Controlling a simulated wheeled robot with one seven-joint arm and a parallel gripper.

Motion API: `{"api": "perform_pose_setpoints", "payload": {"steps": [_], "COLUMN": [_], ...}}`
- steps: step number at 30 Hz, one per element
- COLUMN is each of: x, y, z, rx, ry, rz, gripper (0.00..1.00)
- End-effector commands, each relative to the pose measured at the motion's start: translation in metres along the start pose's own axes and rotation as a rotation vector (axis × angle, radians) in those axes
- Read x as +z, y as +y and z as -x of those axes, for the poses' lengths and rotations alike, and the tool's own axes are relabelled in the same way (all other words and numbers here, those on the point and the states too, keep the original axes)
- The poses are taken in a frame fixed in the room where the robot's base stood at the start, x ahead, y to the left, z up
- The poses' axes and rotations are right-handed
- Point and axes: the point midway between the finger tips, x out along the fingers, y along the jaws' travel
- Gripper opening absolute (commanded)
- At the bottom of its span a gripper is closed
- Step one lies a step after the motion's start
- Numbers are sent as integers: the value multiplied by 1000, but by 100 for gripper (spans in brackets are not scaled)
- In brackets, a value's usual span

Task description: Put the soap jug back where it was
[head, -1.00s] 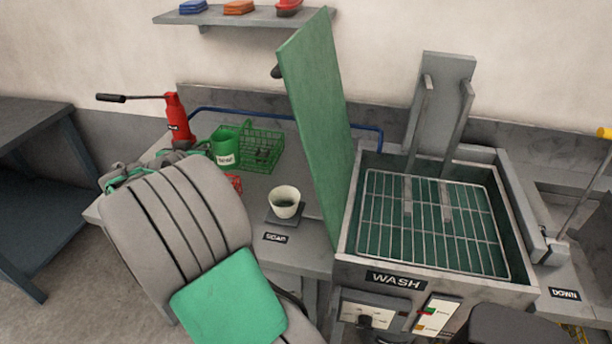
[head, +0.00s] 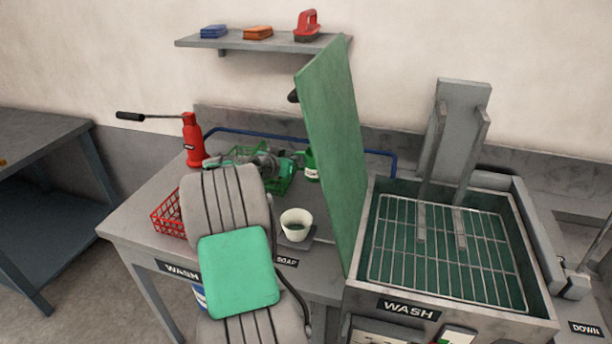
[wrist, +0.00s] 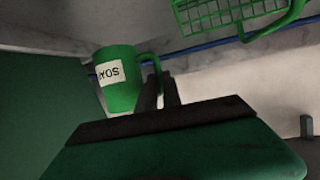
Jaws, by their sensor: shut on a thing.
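The soap jug (head: 311,166) is green with a white label. In the head view it is over the back of the bench, close to the left of the tall green panel and partly hidden by my gripper (head: 293,165). In the wrist view the jug (wrist: 119,88) shows large, its label upside down in that picture. My gripper (wrist: 160,92) is shut on the jug's handle. Whether the jug's base touches the bench is hard to tell.
A green wire basket (head: 272,183) is behind my arm. A white cup (head: 296,222) stands on a dark pad by the SOAP label (head: 287,261). A red basket (head: 168,216) and a red pump (head: 193,140) are at left. The green panel (head: 335,150) borders the wash tank (head: 450,250).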

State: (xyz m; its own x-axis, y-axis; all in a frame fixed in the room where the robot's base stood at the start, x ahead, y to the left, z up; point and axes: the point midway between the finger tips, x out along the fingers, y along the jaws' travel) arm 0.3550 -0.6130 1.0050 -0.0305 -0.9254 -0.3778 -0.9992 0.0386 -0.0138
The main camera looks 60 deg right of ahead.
Motion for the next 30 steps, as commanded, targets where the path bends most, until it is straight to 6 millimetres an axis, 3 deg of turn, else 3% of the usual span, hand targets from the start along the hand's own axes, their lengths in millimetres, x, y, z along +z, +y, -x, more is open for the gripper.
{"api": "perform_pose_setpoints", "payload": {"steps": [6,12,18,29,30], "x": [25,39,64,69,69], "y": [14,19,18,18,18], "z": [-50,-72,-80,-82,-82], "rx": [1,1,-2,-2,-2], "ry": [-1,-1,0,1,0], "rz": [0,0,1,-1,0], "gripper": [0,0,0,0,11]}}
